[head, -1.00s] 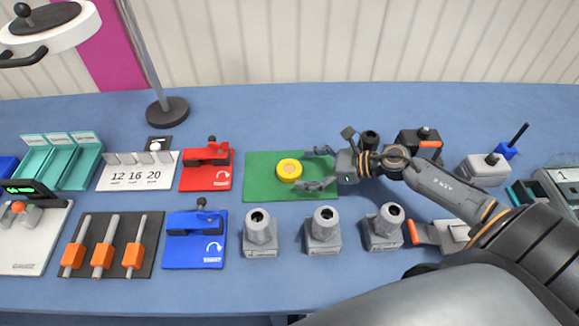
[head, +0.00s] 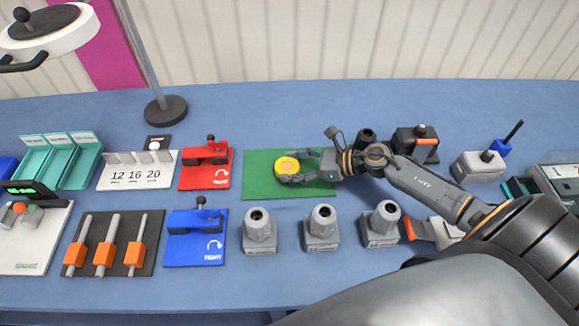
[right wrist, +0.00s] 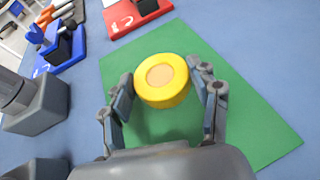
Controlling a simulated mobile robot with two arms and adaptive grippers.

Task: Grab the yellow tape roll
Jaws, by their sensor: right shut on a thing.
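My right gripper (head: 292,167) reaches in from the right and is shut on the roll, one finger on each side. The right gripper also shows in the right wrist view (right wrist: 165,95). Whether the roll is lifted off the mat, I cannot tell. My left gripper is not in view.
A red fixture (head: 204,176) and a blue fixture (head: 195,250) stand left of the mat. Several grey holders, such as this one (head: 260,236), stand in front of it. A lamp base (head: 166,110) is behind. Bare blue table lies behind the mat.

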